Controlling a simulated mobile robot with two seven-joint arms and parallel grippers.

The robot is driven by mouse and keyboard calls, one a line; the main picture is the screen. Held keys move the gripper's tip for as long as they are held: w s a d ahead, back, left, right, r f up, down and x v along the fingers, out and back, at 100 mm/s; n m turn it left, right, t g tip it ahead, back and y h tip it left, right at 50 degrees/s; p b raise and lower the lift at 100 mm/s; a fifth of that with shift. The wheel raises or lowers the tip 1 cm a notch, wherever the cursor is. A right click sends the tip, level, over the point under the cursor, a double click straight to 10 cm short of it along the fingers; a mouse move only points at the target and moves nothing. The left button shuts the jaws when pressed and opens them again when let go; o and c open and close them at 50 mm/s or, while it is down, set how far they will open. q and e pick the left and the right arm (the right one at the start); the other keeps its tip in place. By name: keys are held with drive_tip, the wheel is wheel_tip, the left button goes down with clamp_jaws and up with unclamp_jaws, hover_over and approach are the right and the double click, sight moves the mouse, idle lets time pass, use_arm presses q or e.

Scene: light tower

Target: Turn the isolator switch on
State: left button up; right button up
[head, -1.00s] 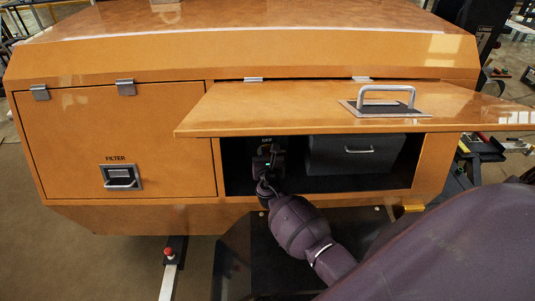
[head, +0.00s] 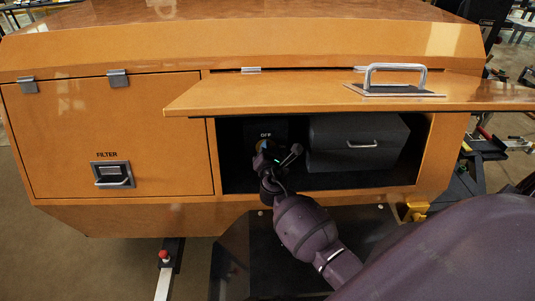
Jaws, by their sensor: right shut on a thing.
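The isolator switch (head: 265,144) is inside the open compartment, at its left, on a dark plate marked OFF (head: 266,135). A bit of yellow shows around it; its handle is mostly hidden behind my gripper. My right gripper (head: 268,155) reaches into the compartment from below and is shut at the switch. I cannot see clearly which part lies between the fingers. My left gripper is not in view.
The compartment's lid (head: 320,95) is raised and juts out just above my right arm. A grey box (head: 358,142) with a handle stands to the right of the switch. A closed FILTER door (head: 107,135) is at the left.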

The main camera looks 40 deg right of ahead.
use_arm(q)
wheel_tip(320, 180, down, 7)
drive_tip(key=b, duration=0.6)
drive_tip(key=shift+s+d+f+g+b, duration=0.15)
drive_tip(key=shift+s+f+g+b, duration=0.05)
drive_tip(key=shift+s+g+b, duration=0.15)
use_arm(e)
drive_tip(key=m, duration=0.3)
drive_tip(key=f+m, duration=0.1)
drive_tip(key=m, duration=0.7)
drive_tip(key=shift+s+d+f, duration=0.2)
drive_tip(key=shift+d+f, duration=0.1)
drive_tip(key=shift+f, duration=0.05)
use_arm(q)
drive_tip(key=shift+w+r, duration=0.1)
use_arm(e)
drive_tip(key=shift+m, duration=0.3)
drive_tip(key=o, duration=0.6)
